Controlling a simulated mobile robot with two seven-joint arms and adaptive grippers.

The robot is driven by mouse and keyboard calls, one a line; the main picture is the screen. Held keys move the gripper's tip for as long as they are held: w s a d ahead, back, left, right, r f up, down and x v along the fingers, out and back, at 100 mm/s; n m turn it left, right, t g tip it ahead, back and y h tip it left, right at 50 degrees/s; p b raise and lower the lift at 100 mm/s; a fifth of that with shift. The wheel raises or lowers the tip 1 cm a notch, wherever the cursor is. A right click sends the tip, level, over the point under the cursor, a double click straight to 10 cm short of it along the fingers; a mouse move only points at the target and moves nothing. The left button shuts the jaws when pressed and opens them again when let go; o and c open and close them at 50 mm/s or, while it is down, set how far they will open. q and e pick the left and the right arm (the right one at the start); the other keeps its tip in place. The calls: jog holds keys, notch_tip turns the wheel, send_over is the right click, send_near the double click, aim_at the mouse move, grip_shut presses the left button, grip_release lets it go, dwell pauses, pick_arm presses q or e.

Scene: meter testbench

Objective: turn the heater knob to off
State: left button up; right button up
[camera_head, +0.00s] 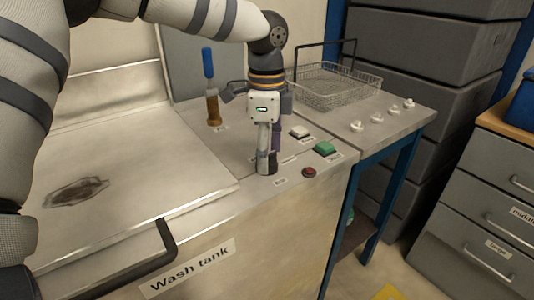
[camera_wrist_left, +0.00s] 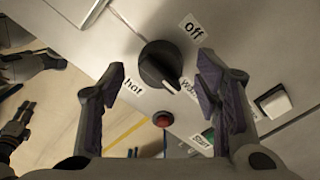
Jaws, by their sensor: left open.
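The heater knob (camera_wrist_left: 158,62) is round and black, on the grey bench top. In the left wrist view it has labels around it: "off" (camera_wrist_left: 191,27), "hot" (camera_wrist_left: 133,86) and a partly covered "warm" (camera_wrist_left: 188,88). Its white pointer mark faces the "warm" label. My left gripper (camera_wrist_left: 162,68) is open, with one fingertip on each side of the knob; I cannot tell whether they touch it. In the head view the left gripper (camera_head: 266,163) points down and mostly hides the knob. Dark jaw-like parts at the left wrist view's left edge may be my right gripper.
A red button (camera_head: 309,172), green button (camera_head: 325,148) and white button (camera_head: 300,132) sit right of the gripper. A blue-handled tool (camera_head: 208,65) stands behind left. A wire basket (camera_head: 335,85) and small white knobs (camera_head: 377,117) are on the side table. The wash tank lid (camera_head: 130,165) is at left.

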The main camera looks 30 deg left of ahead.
pick_arm(q)
jog(key=shift+f, duration=0.45)
jog(key=c, duration=1.1)
jog(key=shift+c, duration=0.2)
jog(key=shift+r, duration=0.1)
